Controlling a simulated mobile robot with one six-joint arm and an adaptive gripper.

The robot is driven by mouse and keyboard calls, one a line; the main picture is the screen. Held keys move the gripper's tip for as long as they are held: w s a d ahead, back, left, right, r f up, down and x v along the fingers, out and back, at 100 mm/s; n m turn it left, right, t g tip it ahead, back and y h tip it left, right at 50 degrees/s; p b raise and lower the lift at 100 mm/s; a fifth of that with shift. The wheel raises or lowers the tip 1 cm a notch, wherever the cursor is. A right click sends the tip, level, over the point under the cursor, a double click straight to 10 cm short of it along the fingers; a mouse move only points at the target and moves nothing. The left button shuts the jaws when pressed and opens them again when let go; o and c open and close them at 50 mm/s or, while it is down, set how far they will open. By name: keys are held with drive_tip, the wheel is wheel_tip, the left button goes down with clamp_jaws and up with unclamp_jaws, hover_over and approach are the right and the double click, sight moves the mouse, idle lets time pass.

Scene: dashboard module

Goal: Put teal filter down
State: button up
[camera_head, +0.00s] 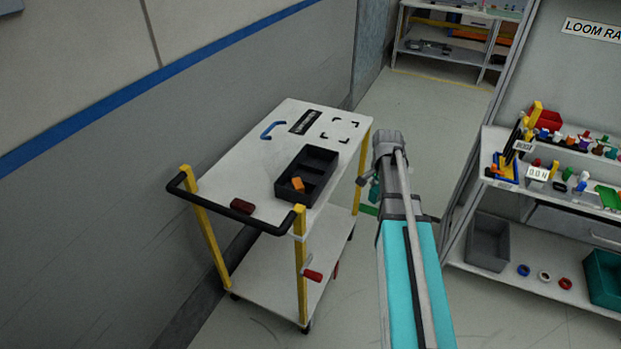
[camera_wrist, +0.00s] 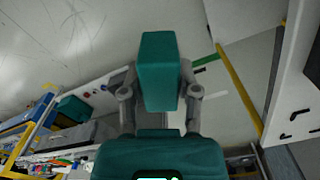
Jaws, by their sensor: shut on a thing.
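The teal filter (camera_wrist: 158,72) is a teal block held between the fingers of my gripper (camera_wrist: 160,92) in the wrist view. My gripper is shut on it. In the head view my gripper (camera_head: 368,184) is mostly hidden behind my arm, and a little of the teal filter (camera_head: 375,191) shows at its left side. The gripper and filter are beside the right edge of the white cart (camera_head: 230,190), apart from its top in the picture. The height above the floor is hard to tell.
On the cart lie a black divided tray (camera_head: 322,156) with an orange block (camera_head: 298,184), a dark red block (camera_head: 242,206), a blue handle (camera_head: 272,130) and corner marks (camera_head: 341,129) around a bare area. A shelf rack (camera_head: 550,205) with small parts stands at right.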

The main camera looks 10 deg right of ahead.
drive_tip(key=shift+r, duration=0.1)
drive_tip(key=shift+a+r, duration=0.15)
drive_tip(key=shift+r, duration=0.05)
drive_tip(key=w+a+r+n+p, duration=0.1)
drive_tip(key=a+r+n+p, duration=0.1)
drive_tip(key=a+r+p, duration=0.3)
drive_tip(key=w+a+r+n+p, duration=0.1)
drive_tip(key=a+r+p, duration=0.3)
drive_tip(key=a, duration=0.8)
drive_tip(key=shift+w+r+n+p, duration=0.2)
drive_tip(key=shift+r+n+p, duration=0.15)
drive_tip(key=shift+n+p, duration=0.45)
drive_tip(key=shift+a, duration=0.1)
drive_tip(key=w+f+b, duration=0.3)
drive_tip(key=w, duration=0.1)
drive_tip(key=w+a+f+b, duration=0.1)
drive_tip(key=w+f+b, duration=0.2)
drive_tip(key=w, duration=0.1)
drive_tip(key=w+f+b, duration=0.3)
drive_tip(key=w, duration=0.2)
drive_tip(key=shift+a, duration=0.35)
